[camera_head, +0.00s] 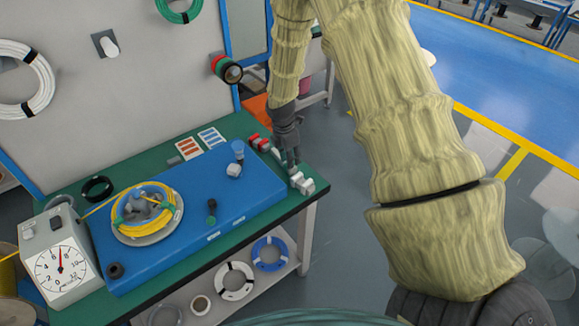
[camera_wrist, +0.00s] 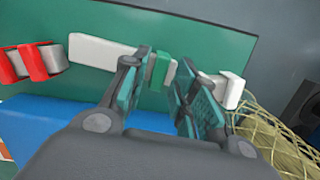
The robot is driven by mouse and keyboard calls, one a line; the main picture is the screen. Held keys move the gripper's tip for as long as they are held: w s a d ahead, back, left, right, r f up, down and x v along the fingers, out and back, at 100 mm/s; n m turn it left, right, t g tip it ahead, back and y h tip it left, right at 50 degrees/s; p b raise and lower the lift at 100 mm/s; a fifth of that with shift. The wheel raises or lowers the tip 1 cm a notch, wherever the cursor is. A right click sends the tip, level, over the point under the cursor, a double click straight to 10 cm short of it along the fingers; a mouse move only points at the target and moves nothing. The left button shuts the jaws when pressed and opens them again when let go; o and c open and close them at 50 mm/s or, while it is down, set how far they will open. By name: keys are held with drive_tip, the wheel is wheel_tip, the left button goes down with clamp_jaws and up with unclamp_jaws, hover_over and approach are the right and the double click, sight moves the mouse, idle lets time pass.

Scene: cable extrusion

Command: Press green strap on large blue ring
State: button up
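My gripper (camera_head: 290,158) hangs over the right end of the green table, pointing down. In the wrist view my gripper (camera_wrist: 162,95) has its two fingers apart, with a gap between them. A small green strap (camera_wrist: 158,72) shows in that gap, against a white piece, closer to the left finger; I cannot tell whether they touch. I cannot make out this strap in the head view. A blue ring (camera_head: 256,254) with white bands lies on the shelf under the table, well below my gripper; I cannot tell whether it is the large one.
Red straps (camera_wrist: 30,62) sit left of my fingers, and white blocks (camera_head: 303,184) stand at the table's corner. A blue board (camera_head: 150,262) bears a yellow cable coil (camera_head: 172,221). A dial box (camera_head: 62,262) stands at the left. A white ring (camera_head: 222,287) shares the shelf.

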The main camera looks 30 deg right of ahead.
drive_tip(key=shift+f, duration=0.65)
drive_tip(key=shift+r, duration=0.2)
idle(0.4)
drive_tip(key=c, duration=0.6)
wheel_tip(320, 180, up, 8)
drive_tip(key=p, duration=0.6)
idle(0.6)
